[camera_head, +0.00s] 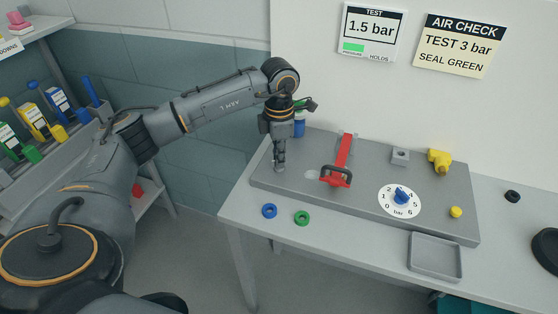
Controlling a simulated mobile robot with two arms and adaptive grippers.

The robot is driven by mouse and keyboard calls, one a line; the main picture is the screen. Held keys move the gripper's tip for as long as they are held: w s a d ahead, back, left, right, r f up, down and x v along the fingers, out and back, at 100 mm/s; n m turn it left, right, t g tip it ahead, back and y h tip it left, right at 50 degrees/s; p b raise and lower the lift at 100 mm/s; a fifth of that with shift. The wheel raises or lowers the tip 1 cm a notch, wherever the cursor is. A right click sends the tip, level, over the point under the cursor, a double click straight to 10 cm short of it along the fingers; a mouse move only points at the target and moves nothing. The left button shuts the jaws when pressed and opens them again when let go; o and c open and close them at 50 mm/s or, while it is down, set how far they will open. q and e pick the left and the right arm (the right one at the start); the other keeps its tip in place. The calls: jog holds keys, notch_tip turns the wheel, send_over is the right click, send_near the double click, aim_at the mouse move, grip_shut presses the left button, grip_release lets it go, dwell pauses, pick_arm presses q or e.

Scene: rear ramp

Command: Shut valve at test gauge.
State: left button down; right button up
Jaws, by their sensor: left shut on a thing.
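A round white dial (385,204) marked "bar", numbered around its rim, lies on the grey base plate (325,204). A blue knob or pointer (402,193) sits at its middle; I cannot tell its exact setting. A yellow fitting (438,160), perhaps a valve, stands at the plate's back right. My left gripper (279,167) points down at the plate's left end, left of the red clamp (345,150) and well apart from the dial. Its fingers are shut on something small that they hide. My right gripper is not in view.
A grey tray (436,276) is front right. A yellow button (456,212) sits near the dial. A wall display (371,30) reads 1.5 bar; a sign (459,45) reads "TEST 3 bar".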

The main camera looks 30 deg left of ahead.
pick_arm(q)
jog(key=m+b, duration=0.1)
jog(key=m, duration=0.3)
jog(key=shift+b, duration=0.4)
jog(key=shift+m+b, duration=0.35)
jog(key=shift+m, duration=0.95)
jog(key=shift+r, duration=0.1)
jog(key=c, duration=1.5)
grip_release()
jog(key=shift+o, duration=0.2)
notch_tip(320, 180, up, 12)
